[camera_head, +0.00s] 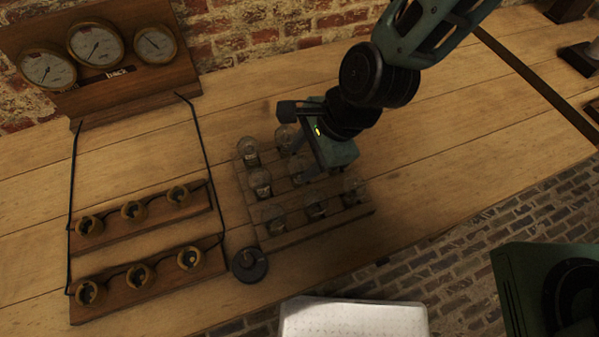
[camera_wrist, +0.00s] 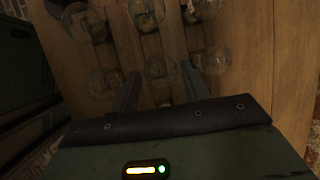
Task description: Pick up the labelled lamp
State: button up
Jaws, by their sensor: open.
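Several clear glass lamps stand in rows on a wooden rack (camera_head: 310,232) in the middle of the bench. I cannot tell which lamp bears the label. My gripper (camera_head: 312,165) is over the back right part of the rack and hides some lamps. In the wrist view my gripper (camera_wrist: 161,82) is open, with one lamp (camera_wrist: 159,68) showing between its fingers. I cannot tell how far below the fingertips that lamp is.
Two wooden strips with brass sockets (camera_head: 140,218) are at the left, joined by dark wires to a board with three gauges (camera_head: 97,45). A small round black object (camera_head: 250,265) sits near the rack's front left. A brick wall is behind.

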aim_at(296, 170)
jog(key=shift+d+p+x, duration=0.15)
jog(key=shift+p+x, duration=0.05)
jog(key=shift+x, duration=1.15)
jog(key=shift+d+p+x, duration=0.15)
jog(key=shift+p+x, duration=0.05)
jog(key=shift+x, duration=1.15)
jog(key=shift+f, duration=0.15)
jog(key=c, duration=0.7)
jog(key=shift+c, duration=0.2)
